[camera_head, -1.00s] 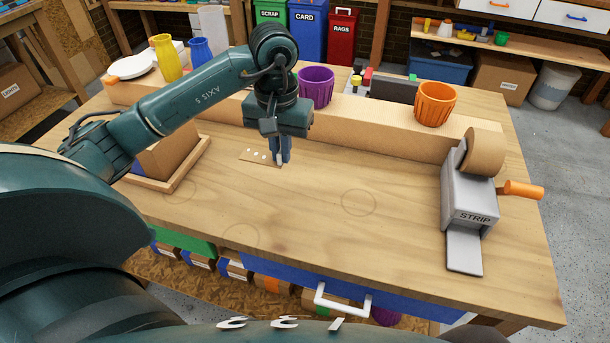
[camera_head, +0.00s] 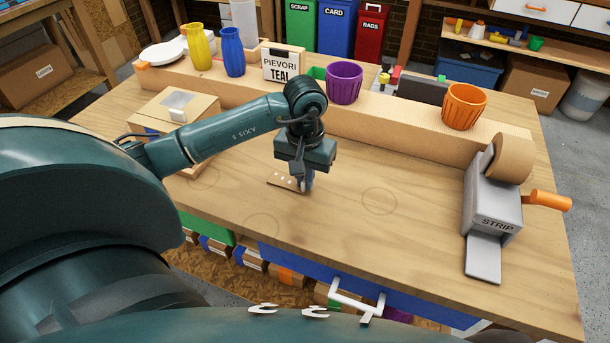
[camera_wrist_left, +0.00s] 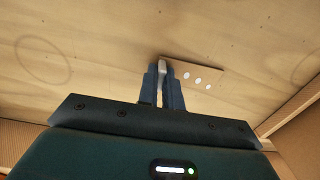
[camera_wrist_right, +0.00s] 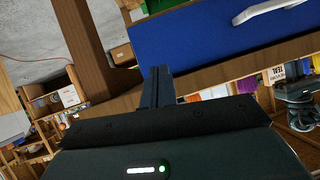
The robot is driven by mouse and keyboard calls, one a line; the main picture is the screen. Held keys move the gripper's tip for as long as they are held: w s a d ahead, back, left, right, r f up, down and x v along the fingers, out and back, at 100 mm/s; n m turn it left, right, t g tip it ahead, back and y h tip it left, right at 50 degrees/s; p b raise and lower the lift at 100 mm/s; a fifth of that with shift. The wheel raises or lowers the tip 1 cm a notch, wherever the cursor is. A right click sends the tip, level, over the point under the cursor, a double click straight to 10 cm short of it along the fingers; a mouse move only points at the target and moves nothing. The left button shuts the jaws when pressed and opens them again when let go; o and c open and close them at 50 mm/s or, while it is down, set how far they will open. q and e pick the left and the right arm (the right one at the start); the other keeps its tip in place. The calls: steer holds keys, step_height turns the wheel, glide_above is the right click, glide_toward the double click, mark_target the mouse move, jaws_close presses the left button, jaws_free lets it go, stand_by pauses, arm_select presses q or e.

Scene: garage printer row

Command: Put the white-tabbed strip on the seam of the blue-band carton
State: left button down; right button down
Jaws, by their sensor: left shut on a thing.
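My left gripper (camera_head: 306,187) is shut on the white tab (camera_wrist_left: 162,66) at one end of a tan strip (camera_head: 283,180) with several white dots. The strip also shows in the left wrist view (camera_wrist_left: 205,78), reaching right from the fingers. It is over the middle of the bench; I cannot tell whether it touches the wood. A carton (camera_head: 196,107) with a pale label on top stands at the left, partly hidden by my left arm. My right gripper (camera_wrist_right: 158,88) shows only in the right wrist view, fingers together and empty.
A wooden ledge (camera_head: 395,136) runs along the bench's back, with yellow and blue jars, a TEAL sign (camera_head: 282,66), a purple cup (camera_head: 344,82) and an orange cup (camera_head: 463,106). A grey STRIP dispenser (camera_head: 491,215) stands at the right. The bench front is clear.

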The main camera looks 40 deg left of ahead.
arm_select(q)
steer(key=c, duration=1.6)
jaws_free()
steer(key=shift+f, duration=0.1)
steer(key=shift+o, duration=0.2)
